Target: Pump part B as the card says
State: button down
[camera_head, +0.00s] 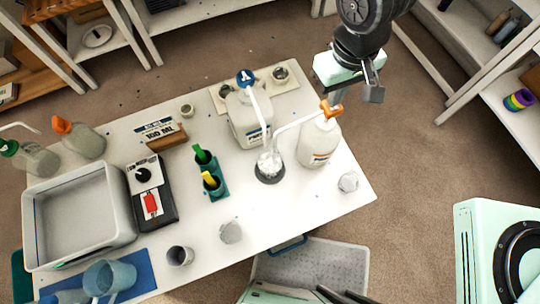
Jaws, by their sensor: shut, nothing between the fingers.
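The card (155,130) stands on a brown block at the back left of the table and reads "100 ML"; its smaller line is too small to read. A white jug (246,118) has a blue pump head (246,78). A white bottle (318,145) to its right has an orange pump head (331,110). I cannot tell from the labels which is part B. Both spouts reach toward a clear cup (268,160) on a dark round base (270,176). My gripper (373,94) is shut and empty, above and right of the orange head, apart from it.
Two more bottles (85,140) (35,160) stand at the left.

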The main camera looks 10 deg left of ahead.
jog(key=shift+f, duration=0.15)
jog(key=shift+f+b, duration=1.45)
jog(key=shift+f, duration=0.35)
jog(key=shift+r, duration=0.1)
jog(key=shift+r+p, duration=1.6)
jog(key=shift+r, duration=0.25)
jog(key=shift+f, duration=0.15)
